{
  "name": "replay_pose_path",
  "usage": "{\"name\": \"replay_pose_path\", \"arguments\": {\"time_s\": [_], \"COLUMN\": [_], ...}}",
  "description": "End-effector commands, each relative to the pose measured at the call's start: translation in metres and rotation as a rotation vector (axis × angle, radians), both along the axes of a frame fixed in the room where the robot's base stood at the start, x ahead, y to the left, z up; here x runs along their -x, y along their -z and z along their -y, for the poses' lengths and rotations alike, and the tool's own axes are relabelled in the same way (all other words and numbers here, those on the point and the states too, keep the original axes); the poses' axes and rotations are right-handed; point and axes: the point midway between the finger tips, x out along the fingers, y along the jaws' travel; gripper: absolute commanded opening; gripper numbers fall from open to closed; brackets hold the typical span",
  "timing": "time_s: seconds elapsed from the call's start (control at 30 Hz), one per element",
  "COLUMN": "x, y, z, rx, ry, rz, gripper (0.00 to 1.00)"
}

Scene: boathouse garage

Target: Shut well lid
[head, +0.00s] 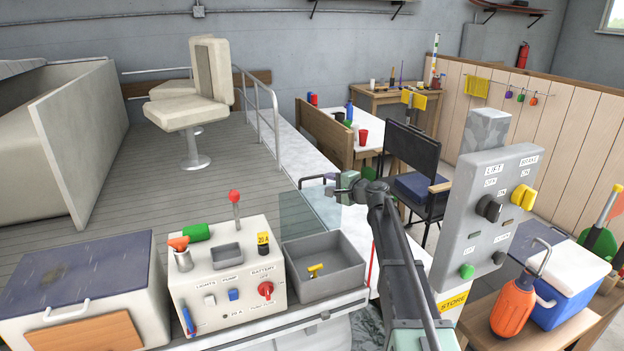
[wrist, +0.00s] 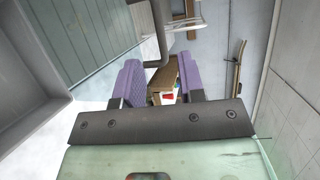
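The well (head: 325,272) is a grey open-topped box on the console, right of the switch panel, with a small yellow item inside. Its lid (head: 309,212) appears to be the see-through greenish panel standing upright at the box's back edge. It also shows at upper left in the wrist view (wrist: 85,45). A dark bent handle (head: 303,184) shows at the lid's top edge. In the wrist view the handle (wrist: 163,35) reaches down towards the gap between the fingers. My gripper (head: 333,179) is open at the handle's right end, its purple fingers (wrist: 158,85) apart. Contact is unclear.
The switch panel (head: 228,268) with a red-topped lever stands left of the well. A grey lift control box (head: 487,215) stands right of my arm. A metal railing (head: 275,125) is behind the lid. An orange bottle (head: 512,312) and blue cooler (head: 565,283) are at right.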

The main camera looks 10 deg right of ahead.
Motion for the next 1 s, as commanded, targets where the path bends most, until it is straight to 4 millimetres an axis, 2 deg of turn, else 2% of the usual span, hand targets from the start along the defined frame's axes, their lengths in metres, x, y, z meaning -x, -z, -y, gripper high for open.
{"name": "replay_pose_path", "arguments": {"time_s": [0.1,0.3,0.47,0.7,0.93,1.0], "x": [-0.025,-0.06,-0.072,-0.072,-0.072,-0.072], "y": [0.007,0.013,0.015,0.014,0.014,0.014], "z": [-0.016,-0.042,-0.051,-0.052,-0.052,-0.052], "rx": [0.002,0.001,0.001,0.002,0.002,0.002], "ry": [-0.003,-0.004,-0.003,-0.002,-0.003,-0.003], "rz": [0.0,0.0,-0.001,-0.001,-0.001,-0.001], "gripper": [0.36,0.36,0.36,0.36,0.01,0.0]}}
